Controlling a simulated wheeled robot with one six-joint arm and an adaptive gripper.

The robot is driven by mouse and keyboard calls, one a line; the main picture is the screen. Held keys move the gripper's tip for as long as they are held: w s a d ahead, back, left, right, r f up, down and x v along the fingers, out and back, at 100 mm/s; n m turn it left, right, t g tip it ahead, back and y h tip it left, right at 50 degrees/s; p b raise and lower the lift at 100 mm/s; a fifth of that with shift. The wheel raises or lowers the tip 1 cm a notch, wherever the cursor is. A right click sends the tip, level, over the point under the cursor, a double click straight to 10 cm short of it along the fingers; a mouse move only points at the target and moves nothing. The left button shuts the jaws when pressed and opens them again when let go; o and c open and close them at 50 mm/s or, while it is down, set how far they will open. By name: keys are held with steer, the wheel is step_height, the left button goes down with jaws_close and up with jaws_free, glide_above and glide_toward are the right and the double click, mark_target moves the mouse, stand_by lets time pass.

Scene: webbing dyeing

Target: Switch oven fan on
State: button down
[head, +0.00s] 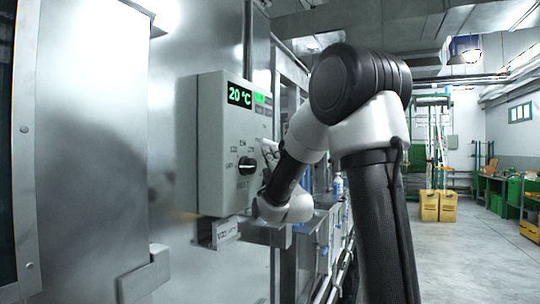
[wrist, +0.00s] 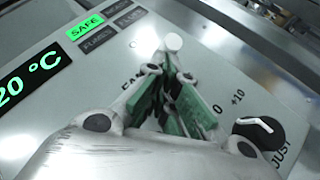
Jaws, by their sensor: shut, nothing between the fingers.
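The grey control box (head: 210,150) is on the metal oven wall in the head view. Its face (wrist: 215,75) fills most of the wrist view. A label partly hidden by my fingers, seemingly "FAN" (wrist: 131,80), is on it. A small white round tip (wrist: 173,42), perhaps of the fan switch, shows just beyond my fingertips; I cannot tell whether they touch it. My gripper (wrist: 168,64), with green finger pads, is shut and empty, in front of the panel. In the head view my gripper (head: 268,148) is small beside the box, and the switch cannot be made out there.
A green-lit display (head: 239,95) reads 20 °C, and a green SAFE lamp (wrist: 85,27) is lit beside dark lamps. A black dial (wrist: 258,133) lies right of my fingers. Yellow crates (head: 438,206) stand far off on open floor.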

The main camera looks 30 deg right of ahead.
steer(key=shift+s+d+r+n+g+y, duration=0.15)
steer(key=shift+r+n+g+y, duration=0.2)
steer(key=shift+n, duration=0.35)
steer(key=shift+s+d+r+n+g+y, duration=0.2)
steer(key=shift+r+n+g+y, duration=0.25)
steer(key=shift+n+y, duration=0.45)
steer(key=shift+s+d+r+n+g+y, duration=0.1)
steer(key=shift+r+n+g+y, duration=0.15)
steer(key=shift+n+g, duration=0.35)
steer(key=shift+s+r+n+g+y, duration=0.1)
steer(key=shift+r+n+g+y, duration=0.15)
steer(key=shift+n+g, duration=0.3)
